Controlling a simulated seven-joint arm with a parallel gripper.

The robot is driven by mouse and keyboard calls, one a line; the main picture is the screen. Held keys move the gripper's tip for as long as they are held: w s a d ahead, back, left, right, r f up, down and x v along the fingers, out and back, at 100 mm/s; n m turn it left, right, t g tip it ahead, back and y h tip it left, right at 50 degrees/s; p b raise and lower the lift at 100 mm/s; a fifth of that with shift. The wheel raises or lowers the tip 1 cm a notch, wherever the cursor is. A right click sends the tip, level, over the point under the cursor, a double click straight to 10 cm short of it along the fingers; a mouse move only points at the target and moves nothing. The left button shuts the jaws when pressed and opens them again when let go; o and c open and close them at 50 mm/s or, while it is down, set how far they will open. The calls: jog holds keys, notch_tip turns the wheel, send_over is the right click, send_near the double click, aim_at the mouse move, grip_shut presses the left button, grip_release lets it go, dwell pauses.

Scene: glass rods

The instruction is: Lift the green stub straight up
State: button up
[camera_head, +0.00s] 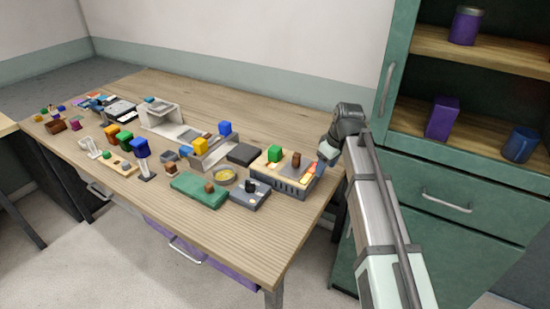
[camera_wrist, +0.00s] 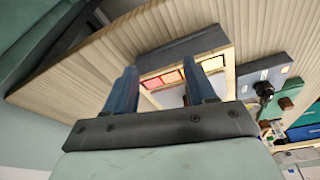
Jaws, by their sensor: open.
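A green block (camera_head: 275,153), which may be the green stub, stands on a wooden-topped tray (camera_head: 272,174) at the right of the table, beside a brown block (camera_head: 296,159). Another green block (camera_head: 125,140) stands in a row further left, so I cannot tell for sure which is the stub. My gripper (camera_head: 322,160) is at the tray's right end, to the right of both tray blocks. In the wrist view my gripper (camera_wrist: 160,75) is open, with red, orange and yellow pieces (camera_wrist: 172,77) showing between and beyond its fingers. I cannot make out the green block there.
A grey box with a dark knob (camera_head: 250,192), a green case (camera_head: 199,190) and a yellow dish (camera_head: 224,176) crowd the tray's left. A green cabinet (camera_head: 450,185) stands close on the right. The table's front right is clear.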

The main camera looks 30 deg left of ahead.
aim_at(277, 149)
jog(key=s+a+r+n+g+y, duration=0.1)
jog(key=a+r+n+y, duration=0.15)
jog(key=a+r, duration=0.9)
jog(key=shift+n+h, duration=0.35)
jog(key=x, duration=0.9)
jog(key=shift+a+f, duration=0.15)
jog(key=shift+a, duration=0.2)
jog(key=shift+a+x, duration=0.15)
jog(key=shift+x, duration=1.15)
jog(key=shift+a+x, duration=0.15)
jog(key=shift+x, duration=1.2)
jog(key=c, duration=0.8)
jog(key=shift+r, duration=0.25)
notch_tip(277, 149, up, 18)
jog(key=shift+f, duration=0.1)
